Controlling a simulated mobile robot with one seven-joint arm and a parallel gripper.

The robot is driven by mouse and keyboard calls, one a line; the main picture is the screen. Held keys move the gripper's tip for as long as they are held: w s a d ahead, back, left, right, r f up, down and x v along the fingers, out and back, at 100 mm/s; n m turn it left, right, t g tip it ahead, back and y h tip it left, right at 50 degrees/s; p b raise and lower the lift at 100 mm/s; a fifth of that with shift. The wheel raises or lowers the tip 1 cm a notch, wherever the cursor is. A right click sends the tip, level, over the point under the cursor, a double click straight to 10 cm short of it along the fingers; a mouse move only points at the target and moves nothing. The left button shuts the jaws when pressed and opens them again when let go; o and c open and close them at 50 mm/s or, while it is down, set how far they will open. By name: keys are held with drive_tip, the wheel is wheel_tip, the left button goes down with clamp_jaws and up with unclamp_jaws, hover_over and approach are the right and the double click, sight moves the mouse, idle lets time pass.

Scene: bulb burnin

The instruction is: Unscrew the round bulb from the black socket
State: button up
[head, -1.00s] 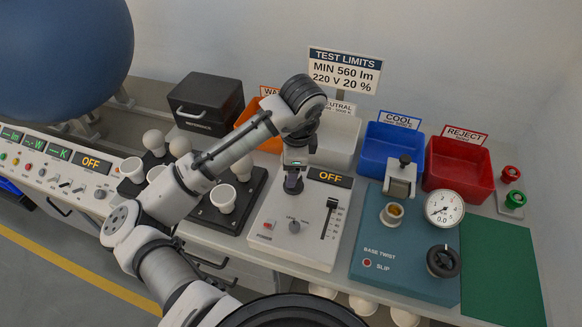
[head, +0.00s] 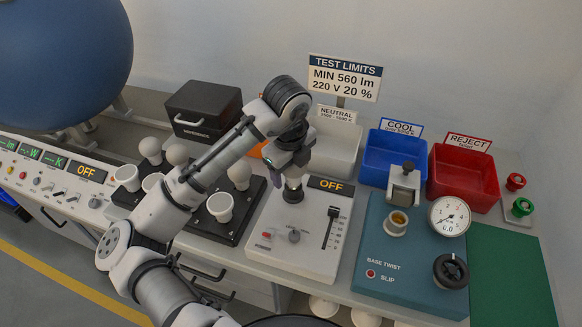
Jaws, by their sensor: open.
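A white bulb (head: 293,182) stands upright in the black socket (head: 292,195) on the white test panel, beside the OFF display. Its top is hidden behind my gripper (head: 288,169). My gripper is open and tilted, just above and behind or around the bulb's top. Its fingers are small and partly hidden, so I cannot tell whether they touch the bulb.
The white panel (head: 275,245) carries a knob and slider (head: 331,228). A black tray of white sockets and bulbs (head: 238,228) lies left. The teal base-twist unit (head: 400,270) is right. Blue (head: 393,158) and red bins (head: 462,182) stand behind.

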drive_tip(key=c, duration=0.9)
drive_tip(key=shift+o, duration=0.2)
drive_tip(key=n+p, duration=0.2)
drive_tip(key=n, duration=0.1)
drive_tip(key=n+p, duration=0.1)
drive_tip(key=shift+s+r+n+y, duration=0.25)
drive_tip(key=shift+r+n+y, duration=0.15)
drive_tip(key=n+p, duration=0.4)
drive_tip(key=shift+s+r+y, duration=0.1)
drive_tip(key=shift+s+y, duration=0.1)
drive_tip(key=shift+y, duration=0.1)
drive_tip(key=shift+d+f+n+g+p, duration=0.1)
drive_tip(key=shift+f+n+g+p, duration=0.25)
drive_tip(key=shift+n, duration=0.85)
drive_tip(key=n, duration=0.4)
drive_tip(key=shift+s+f+g+y, duration=0.15)
drive_tip(key=shift+s+g+y, duration=0.15)
drive_tip(key=shift+y, duration=0.1)
drive_tip(key=n, duration=0.4)
drive_tip(key=shift+s+g, duration=0.15)
drive_tip(key=shift+g, duration=0.2)
drive_tip(key=n, duration=0.3)
drive_tip(key=shift+s+n+g, duration=0.3)
